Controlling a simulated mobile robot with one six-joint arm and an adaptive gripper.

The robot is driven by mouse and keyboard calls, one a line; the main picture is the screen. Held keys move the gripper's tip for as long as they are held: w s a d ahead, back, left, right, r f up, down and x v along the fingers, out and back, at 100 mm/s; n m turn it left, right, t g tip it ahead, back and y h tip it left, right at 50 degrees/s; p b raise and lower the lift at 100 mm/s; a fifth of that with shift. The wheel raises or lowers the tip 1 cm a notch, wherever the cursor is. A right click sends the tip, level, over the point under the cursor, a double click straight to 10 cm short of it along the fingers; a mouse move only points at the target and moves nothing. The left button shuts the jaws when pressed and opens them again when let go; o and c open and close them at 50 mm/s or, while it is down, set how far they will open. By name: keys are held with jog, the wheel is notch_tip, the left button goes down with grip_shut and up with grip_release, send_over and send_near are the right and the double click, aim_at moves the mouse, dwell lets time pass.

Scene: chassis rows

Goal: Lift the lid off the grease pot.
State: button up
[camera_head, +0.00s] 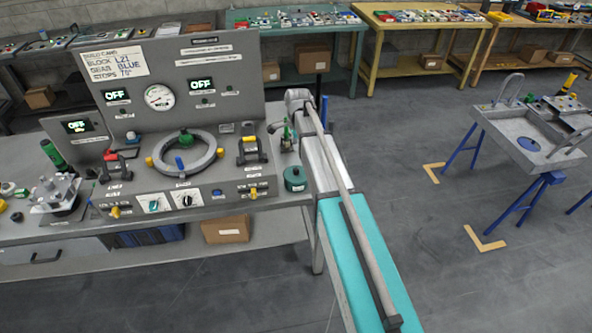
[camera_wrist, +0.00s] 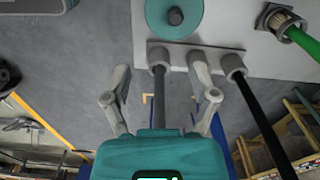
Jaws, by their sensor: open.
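The grease pot (camera_head: 295,180) is a small teal cylinder near the right end of the grey bench in the head view. In the wrist view, its round teal lid (camera_wrist: 156,20) shows from above at the top edge, with a dark knob (camera_wrist: 175,17) at its middle. The lid appears seated on the pot. My gripper (camera_wrist: 159,65) is open and empty in the wrist view. The pot lies beyond the fingertips, toward the top of that picture, and is not between them. My fingers cannot be made out clearly in the head view.
In the wrist view, a dark rail (camera_wrist: 188,47) at the bench edge holds upright rods, one showing between my fingers. A green-handled tool (camera_wrist: 300,38) is at right. The console has a grey ring wheel (camera_head: 207,165). Open floor (camera_head: 430,120) lies right of the bench.

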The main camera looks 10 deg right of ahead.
jog(key=shift+w+r+m, duration=0.25)
jog(key=shift+w+m, duration=0.15)
jog(key=shift+w, duration=0.25)
jog(key=shift+w+r+m, duration=0.25)
jog(key=shift+w+m, duration=0.15)
jog(key=shift+w, duration=0.2)
jog(key=b, duration=0.9)
send_over(296, 169)
notch_tip(296, 169, down, 9)
jog(key=shift+w+f, duration=0.1)
jog(key=shift+f, duration=0.05)
jog(key=shift+f+b, duration=3.05)
jog(key=shift+f, duration=0.05)
grip_shut()
